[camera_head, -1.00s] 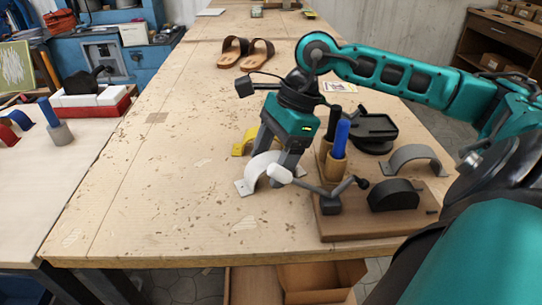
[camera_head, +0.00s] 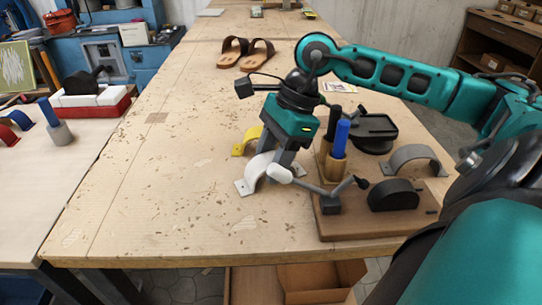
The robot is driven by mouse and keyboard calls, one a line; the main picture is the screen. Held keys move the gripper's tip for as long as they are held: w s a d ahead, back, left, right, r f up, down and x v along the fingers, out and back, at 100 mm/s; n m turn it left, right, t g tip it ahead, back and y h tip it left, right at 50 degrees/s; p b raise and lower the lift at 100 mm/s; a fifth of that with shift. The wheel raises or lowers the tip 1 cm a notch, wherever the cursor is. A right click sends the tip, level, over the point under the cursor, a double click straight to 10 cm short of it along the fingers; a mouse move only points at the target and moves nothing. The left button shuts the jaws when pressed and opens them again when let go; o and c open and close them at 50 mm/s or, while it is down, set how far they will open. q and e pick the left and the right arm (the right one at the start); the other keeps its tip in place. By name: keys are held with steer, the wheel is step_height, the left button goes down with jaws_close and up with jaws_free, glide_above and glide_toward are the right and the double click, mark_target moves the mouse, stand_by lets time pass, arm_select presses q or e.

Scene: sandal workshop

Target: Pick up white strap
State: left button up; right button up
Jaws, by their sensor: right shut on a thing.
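The white strap (camera_head: 253,176) is an arched band with flat ends, standing on the wooden table near the middle of the head view. My right gripper (camera_head: 270,165) points down over it and is shut on the strap's arch. The fingers hide part of the strap's right side. The strap's left foot looks to be at the table surface; I cannot tell whether it is lifted. My left gripper is not in view.
A yellow strap (camera_head: 239,148) stands just behind the white one. To the right are a blue-handled tool (camera_head: 341,139), a wooden board (camera_head: 380,222) with a black block (camera_head: 393,196), and a grey strap (camera_head: 420,154). Sandals (camera_head: 246,50) lie farther back. The table's left is clear.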

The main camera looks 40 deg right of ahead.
mark_target(271, 158)
steer(key=shift+r, duration=0.1)
step_height(271, 158, up, 20)
steer(key=p, duration=0.5)
